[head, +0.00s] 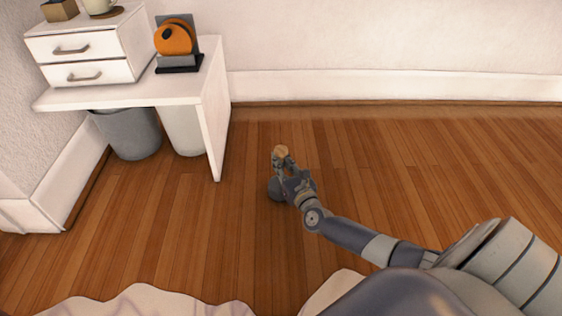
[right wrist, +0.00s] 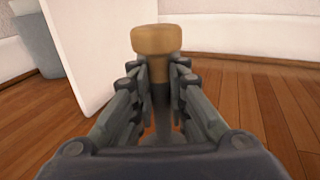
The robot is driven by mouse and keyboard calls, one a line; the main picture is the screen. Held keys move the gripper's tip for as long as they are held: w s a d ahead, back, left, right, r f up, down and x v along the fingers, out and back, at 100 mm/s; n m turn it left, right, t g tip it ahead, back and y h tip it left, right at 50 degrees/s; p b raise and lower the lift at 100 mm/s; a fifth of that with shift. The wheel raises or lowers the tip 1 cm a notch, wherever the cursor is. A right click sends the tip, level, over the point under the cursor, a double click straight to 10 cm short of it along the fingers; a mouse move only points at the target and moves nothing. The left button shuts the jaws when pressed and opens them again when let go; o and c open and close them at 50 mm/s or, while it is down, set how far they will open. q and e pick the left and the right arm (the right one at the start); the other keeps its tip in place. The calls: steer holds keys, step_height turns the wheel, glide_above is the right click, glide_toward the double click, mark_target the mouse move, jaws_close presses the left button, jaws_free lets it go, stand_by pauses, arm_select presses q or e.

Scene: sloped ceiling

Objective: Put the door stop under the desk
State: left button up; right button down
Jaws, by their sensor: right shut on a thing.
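The door stop has a round wooden top (head: 281,151) and a dark, rounded base (head: 276,189). It is upright on or just above the floor, to the right of the desk; I cannot tell whether it touches. My right gripper (head: 280,169) is shut on its neck, just below the wooden top. In the right wrist view the wooden top (right wrist: 157,40) rises between the fingers, and its lower part is mostly hidden. The white desk (head: 213,120) stands against the back wall at left, its side panel facing the door stop. My left gripper is not in view.
A grey bin (head: 130,132) and a white bin (head: 185,131) stand under the desk. White drawers (head: 90,58) and an orange round object (head: 174,39) are on top. Pale cloth (head: 140,302) lies along the front edge. Floor (head: 420,170) to the right is clear.

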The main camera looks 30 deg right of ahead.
steer(key=shift+w+r, duration=0.1)
steer(key=shift+r, duration=0.1)
steer(key=c, duration=1.9)
jaws_free()
steer(key=shift+f, duration=0.25)
steer(key=o, duration=0.3)
steer(key=shift+r, duration=0.15)
